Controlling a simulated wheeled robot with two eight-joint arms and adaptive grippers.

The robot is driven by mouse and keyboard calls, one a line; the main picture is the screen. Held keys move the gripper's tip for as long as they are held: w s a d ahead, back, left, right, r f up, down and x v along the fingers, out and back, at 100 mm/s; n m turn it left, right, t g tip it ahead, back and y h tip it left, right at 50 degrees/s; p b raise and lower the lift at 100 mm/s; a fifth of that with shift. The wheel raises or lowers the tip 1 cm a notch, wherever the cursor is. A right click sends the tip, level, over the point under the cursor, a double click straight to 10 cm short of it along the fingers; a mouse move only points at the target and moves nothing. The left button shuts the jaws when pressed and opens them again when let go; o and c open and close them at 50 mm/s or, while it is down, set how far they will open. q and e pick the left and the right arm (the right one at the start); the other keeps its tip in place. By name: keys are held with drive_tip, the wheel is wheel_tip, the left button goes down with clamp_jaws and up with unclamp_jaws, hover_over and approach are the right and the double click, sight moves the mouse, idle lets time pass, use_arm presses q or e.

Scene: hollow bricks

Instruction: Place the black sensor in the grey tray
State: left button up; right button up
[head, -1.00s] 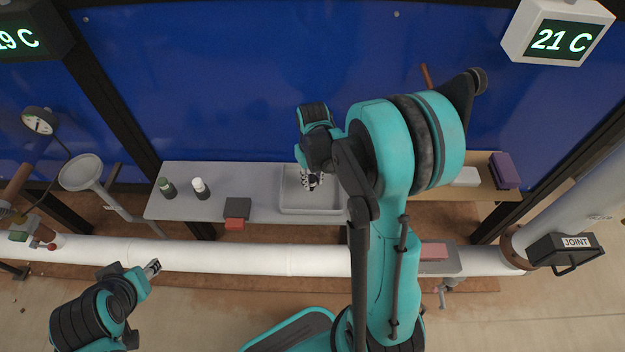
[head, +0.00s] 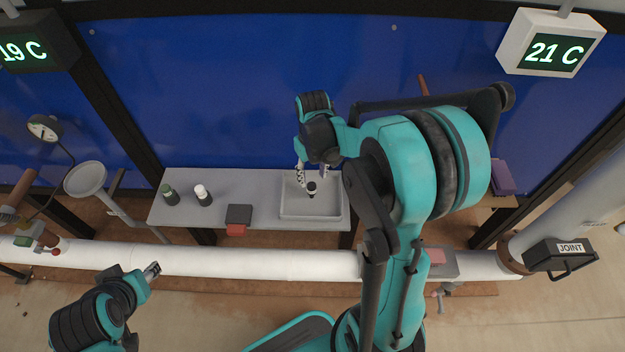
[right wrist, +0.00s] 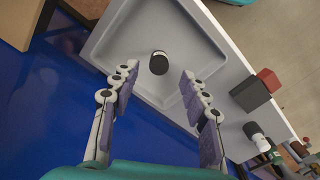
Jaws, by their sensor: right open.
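The black sensor (head: 311,187) stands inside the grey tray (head: 310,214) on the shelf. In the right wrist view the sensor (right wrist: 159,63) shows as a dark cylinder with a pale edge, on the floor of the tray (right wrist: 207,75). My right gripper (head: 312,172) is open above the tray, its fingers apart, with the sensor beyond the fingertips and clear of them. The fingers also show spread in the right wrist view (right wrist: 158,82). My left gripper (head: 152,270) is at the lower left, far from the tray; its opening is too small to tell.
A dark block (head: 239,214) and a red block (head: 236,230) sit left of the tray. A blue wall (head: 240,90) is behind, a white pipe (head: 240,262) in front.

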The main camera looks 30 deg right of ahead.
sight(313, 186)
wheel_tip(313, 186, up, 6)
drive_tip(key=f+p, duration=0.1)
drive_tip(key=s+a+r+t, duration=0.7)
drive_tip(key=s+a, duration=0.3)
drive_tip(key=shift+s+a, duration=0.35)
drive_tip(key=shift+a, duration=0.05)
drive_tip(key=shift+f+b, duration=0.5)
drive_tip(key=shift+f, duration=0.25)
